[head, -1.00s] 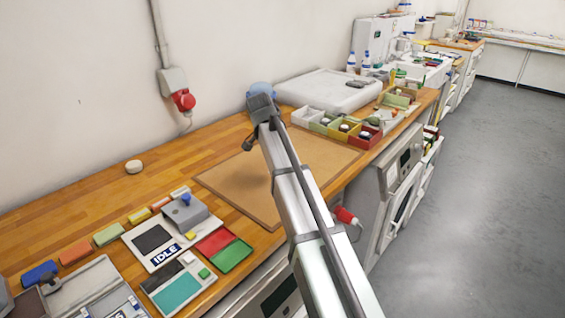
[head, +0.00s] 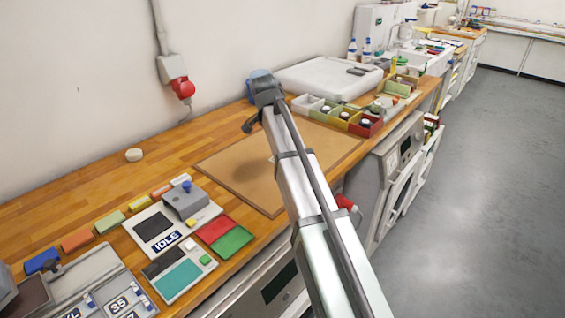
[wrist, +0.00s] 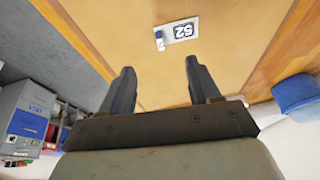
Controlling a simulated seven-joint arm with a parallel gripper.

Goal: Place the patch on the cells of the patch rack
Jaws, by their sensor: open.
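A small white patch marked "52" (wrist: 181,31), with a little blue and white piece at its left end, lies on the brown board in the wrist view. My gripper (wrist: 160,68) is open and empty, and the patch shows beyond its fingertips, apart from them. In the head view, my arm's end (head: 265,90) is over the far side of the board, and I cannot make out the patch there. A grey rack with marked cells, "XL" and "35" among them (head: 108,290), stands at the lower left, partly cut off; it looks like the patch rack.
The brown board (head: 235,170) is mostly bare. An "IDLE" station (head: 168,243), a red and green tray (head: 232,243) and coloured blocks (head: 110,222) stand left. Small coloured bins (head: 365,122) stand beyond the board, with a blue object (wrist: 297,93) nearby.

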